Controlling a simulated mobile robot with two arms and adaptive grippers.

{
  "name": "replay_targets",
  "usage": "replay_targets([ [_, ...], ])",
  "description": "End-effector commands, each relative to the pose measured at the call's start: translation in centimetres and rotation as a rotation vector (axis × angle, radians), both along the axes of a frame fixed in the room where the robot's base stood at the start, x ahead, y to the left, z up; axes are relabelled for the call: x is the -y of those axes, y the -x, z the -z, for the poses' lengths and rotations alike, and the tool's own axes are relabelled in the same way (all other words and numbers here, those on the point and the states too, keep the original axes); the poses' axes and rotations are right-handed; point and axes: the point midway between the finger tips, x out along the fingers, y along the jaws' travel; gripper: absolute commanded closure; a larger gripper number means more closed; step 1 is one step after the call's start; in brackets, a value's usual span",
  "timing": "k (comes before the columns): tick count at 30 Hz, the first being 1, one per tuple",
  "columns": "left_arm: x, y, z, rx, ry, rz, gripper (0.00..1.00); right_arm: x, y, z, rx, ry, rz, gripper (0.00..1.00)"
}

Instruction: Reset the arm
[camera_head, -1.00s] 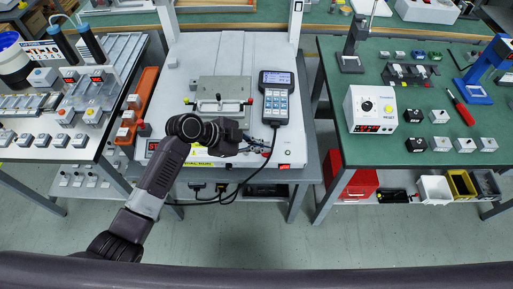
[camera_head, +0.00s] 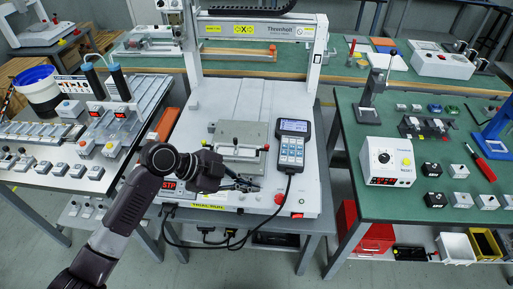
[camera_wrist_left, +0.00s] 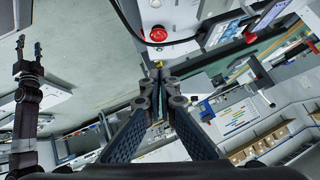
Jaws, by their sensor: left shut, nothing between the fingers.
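My dark left arm comes in from the lower left in the head view. My left gripper (camera_head: 246,187) is over the front of the white gantry machine (camera_head: 222,196), beside its clamping fixture (camera_head: 240,140) and left of the pendant's cable. In the left wrist view the fingers of the left gripper (camera_wrist_left: 159,75) are together, with nothing held. A red button (camera_wrist_left: 158,34) is beyond the fingertips. My right gripper (camera_wrist_left: 29,46) shows at the left of the wrist view, over the floor, with its fingers apart and empty.
A handheld pendant (camera_head: 293,143) lies on the machine right of the gripper. A white controller box (camera_head: 387,161) stands on the green bench at right. The left bench (camera_head: 100,172) holds several small blocks. Open floor (camera_head: 130,255) lies in front.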

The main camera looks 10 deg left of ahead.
Motion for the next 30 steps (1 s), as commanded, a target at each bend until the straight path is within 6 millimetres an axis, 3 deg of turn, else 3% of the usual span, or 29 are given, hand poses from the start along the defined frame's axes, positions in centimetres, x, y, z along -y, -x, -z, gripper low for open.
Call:
replay_targets([
  [5, 0.0, 0.2, 0.2, -0.007, -0.001, -0.005, 1.0, -0.4, 0.1, 0.0, -0.002, -0.005, 0.002, 0.6],
  [8, 0.1, 1.5, 1.6, -0.053, -0.014, -0.048, 1.0, -0.7, 0.1, 0.0, -0.002, -0.008, 0.002, 0.6],
  [14, -1.1, 7.8, 7.0, -0.264, -0.077, -0.332, 1.0, -0.9, 0.2, 0.0, -0.002, -0.01, 0.003, 0.6],
  [18, -3.7, 12.7, 9.6, -0.412, -0.117, -0.632, 1.0, -0.9, 0.2, 0.0, -0.002, -0.01, 0.003, 0.6],
  [30, -11.2, 21.4, 10.9, -0.594, -0.154, -1.246, 1.0, -0.4, 0.2, 0.0, -0.003, -0.004, 0.001, 0.6],
])
